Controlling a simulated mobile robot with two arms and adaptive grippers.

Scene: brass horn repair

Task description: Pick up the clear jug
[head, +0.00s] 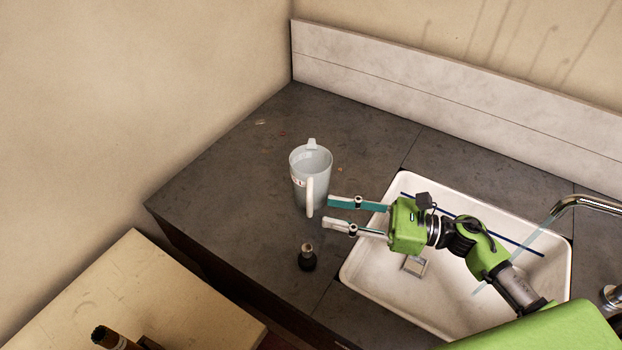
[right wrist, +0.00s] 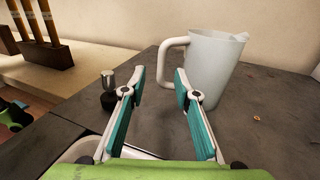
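The clear jug (head: 310,178) stands upright on the dark counter, left of the sink, with its handle toward the lower side of the head view. In the right wrist view the jug (right wrist: 213,72) stands beyond the fingers at the right, with its handle to the left. My right gripper (head: 329,213) is open and empty. Its fingertips are close to the jug's handle, and I see no contact. In the right wrist view the open fingers (right wrist: 160,75) have a clear gap between them, with the handle near the right fingertip. My left gripper is not in view.
A small dark-based object with a metal top (head: 307,257) stands on the counter near my right gripper. A white sink (head: 365,270) lies under my right arm, with a faucet (head: 590,203) at the right. The counter (head: 240,165) left of the jug is mostly clear.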

